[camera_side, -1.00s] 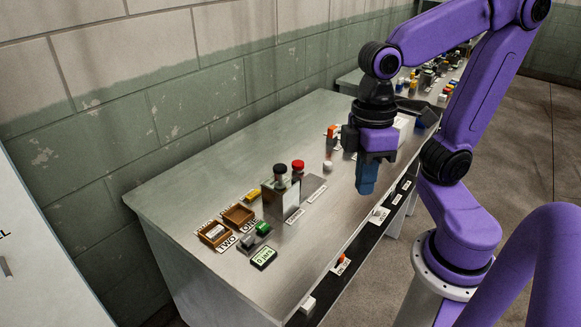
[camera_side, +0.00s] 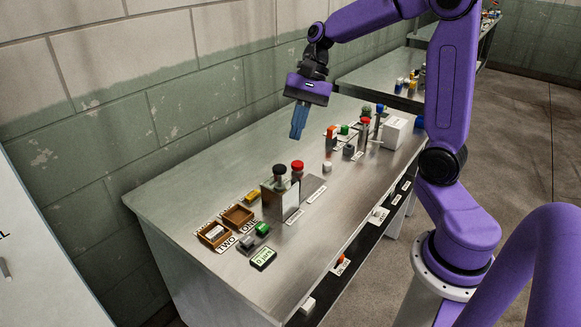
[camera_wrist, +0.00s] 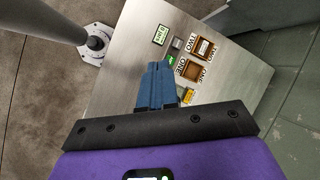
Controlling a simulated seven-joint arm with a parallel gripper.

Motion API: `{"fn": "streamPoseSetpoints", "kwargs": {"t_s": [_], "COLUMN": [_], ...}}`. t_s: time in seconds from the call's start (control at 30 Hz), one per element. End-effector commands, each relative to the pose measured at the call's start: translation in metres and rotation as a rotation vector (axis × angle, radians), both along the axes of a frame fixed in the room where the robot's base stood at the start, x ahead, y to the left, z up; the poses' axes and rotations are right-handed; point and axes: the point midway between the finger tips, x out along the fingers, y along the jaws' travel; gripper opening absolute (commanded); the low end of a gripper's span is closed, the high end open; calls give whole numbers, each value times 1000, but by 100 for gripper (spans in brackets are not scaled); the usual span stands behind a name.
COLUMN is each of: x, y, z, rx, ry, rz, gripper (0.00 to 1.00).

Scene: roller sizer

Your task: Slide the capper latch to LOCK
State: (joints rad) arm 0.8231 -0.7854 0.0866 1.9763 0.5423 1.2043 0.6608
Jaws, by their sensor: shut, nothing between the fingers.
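My gripper (camera_side: 298,134) is shut and empty, its blue fingers pointing down above the rear part of the steel bench. In the wrist view my gripper (camera_wrist: 159,66) shows with its fingers together. I cannot tell which part is the capper latch; the small labels are unreadable. One candidate is the orange-red knob (camera_side: 341,259) on a white label on the bench front. Another is the orange block (camera_side: 331,133) among the stations at the bench's far end. Neither is touched by my gripper.
A metal box (camera_side: 282,199) with black and red knobs stands mid-bench. Brown trays (camera_side: 238,216) marked ONE and TWO, a green button (camera_side: 262,229) and a small display (camera_side: 263,259) are nearer. A white box (camera_side: 395,133) stands at the far end. The wall runs behind the bench.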

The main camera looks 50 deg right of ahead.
Motion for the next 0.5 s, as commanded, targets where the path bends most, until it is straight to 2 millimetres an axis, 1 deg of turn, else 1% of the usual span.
{"fn": "streamPoseSetpoints", "kwargs": {"t_s": [0.03, 0.17, 0.2, 0.27, 0.37, 0.4, 0.5], "x": [11, 35, 41, 50, 63, 67, 74], "y": [-13, -47, -58, -76, -108, -122, -155], "z": [-1, -2, -2, -2, -4, -4, -5], "rx": [20, 79, 98, 128, 183, 206, 263], "ry": [21, 66, 80, 99, 130, 142, 167], "rz": [-88, -306, -372, -471, -637, -703, -854], "gripper": [0, 0, 0, 0, 0, 0, 0]}}
